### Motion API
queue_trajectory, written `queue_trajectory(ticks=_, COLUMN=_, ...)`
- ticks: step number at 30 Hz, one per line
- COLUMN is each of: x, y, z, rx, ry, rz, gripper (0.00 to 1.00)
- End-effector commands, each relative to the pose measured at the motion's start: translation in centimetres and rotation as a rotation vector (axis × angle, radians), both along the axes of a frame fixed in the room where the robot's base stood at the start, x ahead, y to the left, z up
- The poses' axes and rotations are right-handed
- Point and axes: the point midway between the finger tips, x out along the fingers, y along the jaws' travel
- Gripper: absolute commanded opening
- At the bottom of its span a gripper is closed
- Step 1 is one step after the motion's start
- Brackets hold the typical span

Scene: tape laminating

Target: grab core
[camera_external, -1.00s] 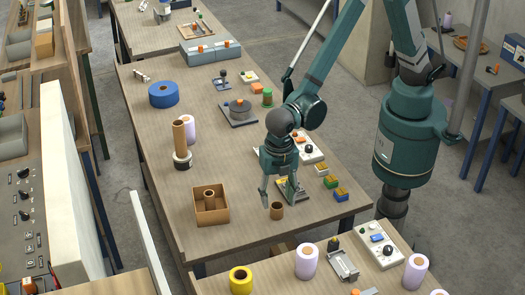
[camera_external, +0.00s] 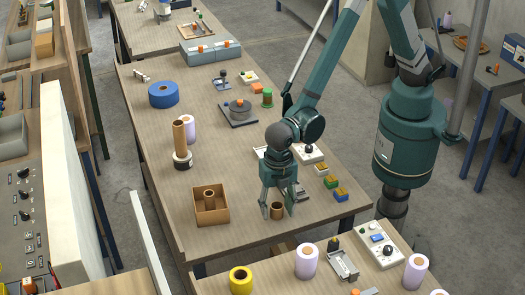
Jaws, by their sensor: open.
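The core (camera_external: 277,211) is a short brown cardboard tube standing upright on the wooden table near its front right part. My gripper (camera_external: 278,213) points down with its fingers open, one finger to the left of the core and one to the right. The fingertips are down at about the core's height. I cannot tell whether either finger touches it. A brown open box (camera_external: 211,218) to the left holds another short brown tube (camera_external: 209,194).
A tall brown tube (camera_external: 180,138) on a dark-based stand and a pale roll (camera_external: 189,128) are behind the box. Small yellow-topped blocks (camera_external: 341,193) sit right of my gripper. Table between box and gripper is clear.

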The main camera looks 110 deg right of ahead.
Motion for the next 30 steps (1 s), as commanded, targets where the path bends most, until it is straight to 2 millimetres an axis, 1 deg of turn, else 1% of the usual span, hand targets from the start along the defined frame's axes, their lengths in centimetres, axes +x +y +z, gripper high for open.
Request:
queue_trajectory(ticks=11, x=0.00, y=0.00, z=0.02, rx=0.000, ry=0.000, rz=0.000, gripper=0.45)
queue_trajectory(ticks=15, x=0.00, y=0.00, z=0.02, rx=0.000, ry=0.000, rz=0.000, gripper=0.28)
queue_trajectory(ticks=17, x=0.00, y=-0.01, z=0.02, rx=0.000, ry=0.000, rz=0.000, gripper=0.21)
queue_trajectory(ticks=30, x=0.00, y=0.00, z=0.18, rx=0.000, ry=0.000, rz=0.000, gripper=0.21)
